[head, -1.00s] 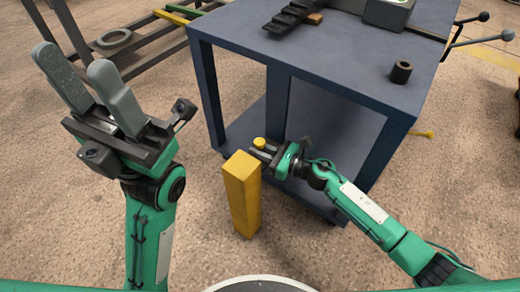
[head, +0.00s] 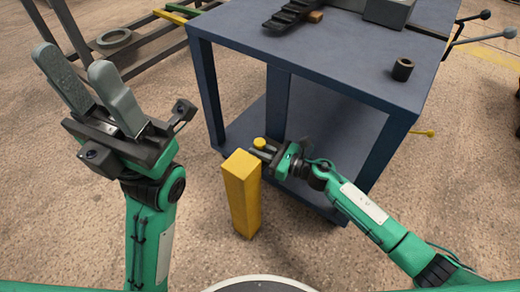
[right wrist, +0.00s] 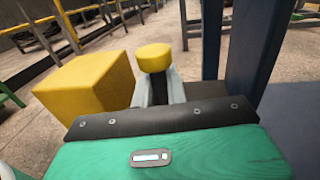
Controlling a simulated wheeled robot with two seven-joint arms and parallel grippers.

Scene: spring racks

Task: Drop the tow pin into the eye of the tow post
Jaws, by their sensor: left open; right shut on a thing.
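The yellow tow post (head: 241,195) stands upright on the floor in front of the blue cart. Its square top and side also show in the right wrist view (right wrist: 88,85). My right gripper (head: 264,150) is shut on the tow pin, beside the post's upper right. The pin's round yellow head (head: 259,142) shows above the fingers; it also shows in the right wrist view (right wrist: 154,57). The pin's shank is hidden by the fingers. The post's eye is not visible in either view. My left gripper (head: 78,78) is open and empty, raised at the left.
A blue cart (head: 300,60) stands close behind the post and right gripper, with a lower shelf. A dark hollow cylinder (head: 402,69) and a black stepped piece (head: 293,12) lie on its top. A grey ring (head: 114,38) sits on the rack at back left.

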